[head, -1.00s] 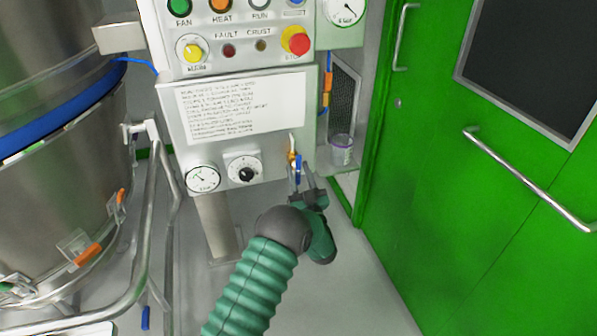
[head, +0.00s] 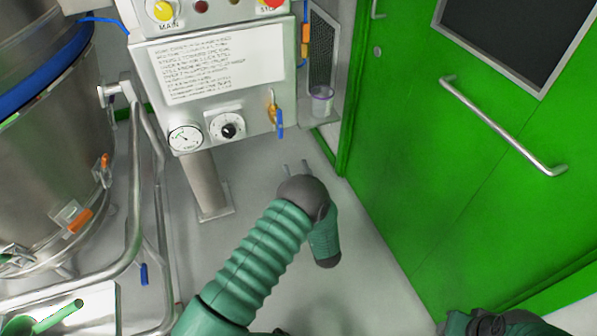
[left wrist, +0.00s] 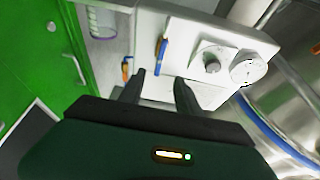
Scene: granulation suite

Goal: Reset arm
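My left gripper (head: 296,168) is in the middle of the head view, below the control panel and in front of it. Its two grey fingertips stand apart with nothing between them. In the left wrist view the same two fingers (left wrist: 160,88) are spread and empty, pointing at the panel's lower edge. A small valve with a blue lever (head: 280,122) hangs at the panel's lower right, above the left gripper and apart from it. The lever also shows in the left wrist view (left wrist: 160,57). A dark part of my right arm (head: 490,322) shows at the bottom right; its fingers cannot be made out.
The control panel (head: 158,114) carries a gauge (head: 186,138) and a dial (head: 228,127). A steel vessel (head: 45,165) with a tubular frame stands left. A green door (head: 440,150) with a steel handle (head: 505,128) stands right. A clear cup (head: 322,101) sits in a niche. Floor below is clear.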

